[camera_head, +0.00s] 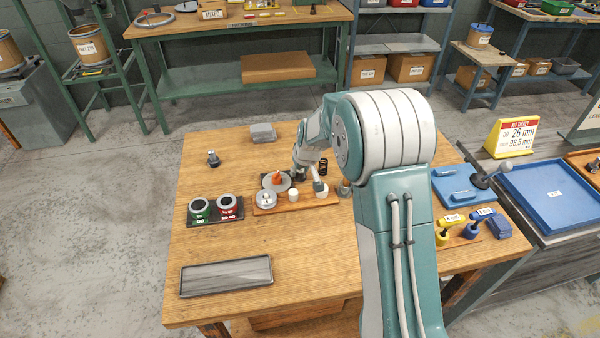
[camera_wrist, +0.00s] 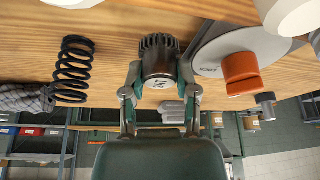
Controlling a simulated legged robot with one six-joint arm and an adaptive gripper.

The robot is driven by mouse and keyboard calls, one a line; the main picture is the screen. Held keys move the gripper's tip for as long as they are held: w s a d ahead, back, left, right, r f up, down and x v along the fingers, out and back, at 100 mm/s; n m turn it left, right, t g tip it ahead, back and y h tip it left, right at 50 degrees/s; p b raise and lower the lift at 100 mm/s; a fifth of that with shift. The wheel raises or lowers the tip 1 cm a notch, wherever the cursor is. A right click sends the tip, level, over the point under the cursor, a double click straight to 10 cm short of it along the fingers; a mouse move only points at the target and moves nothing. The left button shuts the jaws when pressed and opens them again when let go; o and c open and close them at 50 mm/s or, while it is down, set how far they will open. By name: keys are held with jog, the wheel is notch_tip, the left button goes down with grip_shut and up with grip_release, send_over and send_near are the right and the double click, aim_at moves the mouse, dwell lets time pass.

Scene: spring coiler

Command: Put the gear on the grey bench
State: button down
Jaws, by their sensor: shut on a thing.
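The gear (camera_wrist: 160,58) is a dark toothed cylinder with a marking on its pale end face. My gripper (camera_wrist: 160,72) is shut on it in the wrist view, one finger on each side. In the head view my gripper (camera_head: 299,172) is low over the back middle of the wooden table, and my arm partly hides the area. I cannot tell whether the gear touches the wood. The grey bench (camera_head: 482,158) stands at the right of the wooden table, with a blue tray (camera_head: 550,195) and a yellow sign (camera_head: 512,136) on it.
A black spring (camera_wrist: 73,68) and a disc with an orange knob (camera_wrist: 240,70) flank the gear. A wooden board (camera_head: 265,211) with white parts lies in front. Blue fixture (camera_head: 462,186), levers and yellow and blue tools (camera_head: 455,225) occupy the table's right side.

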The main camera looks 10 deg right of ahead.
jog(key=shift+s+f, duration=0.1)
jog(key=shift+f, duration=0.05)
notch_tip(320, 180, up, 4)
jog(key=shift+s+f, duration=0.1)
jog(key=shift+s, duration=0.05)
jog(key=s+r, duration=0.9)
jog(key=s, duration=0.5)
jog(key=shift+w+d+f+m+h, duration=0.45)
jog(key=shift+w+f+m, duration=0.4)
jog(key=shift+m, duration=0.2)
jog(key=shift+w+d+f+m+h, duration=0.4)
jog(key=shift+w+f+m, duration=0.3)
jog(key=shift+f+m, duration=0.35)
jog(key=shift+w+d+f+m+h, duration=0.45)
jog(key=shift+w+f+m, duration=0.35)
jog(key=shift+m, duration=0.3)
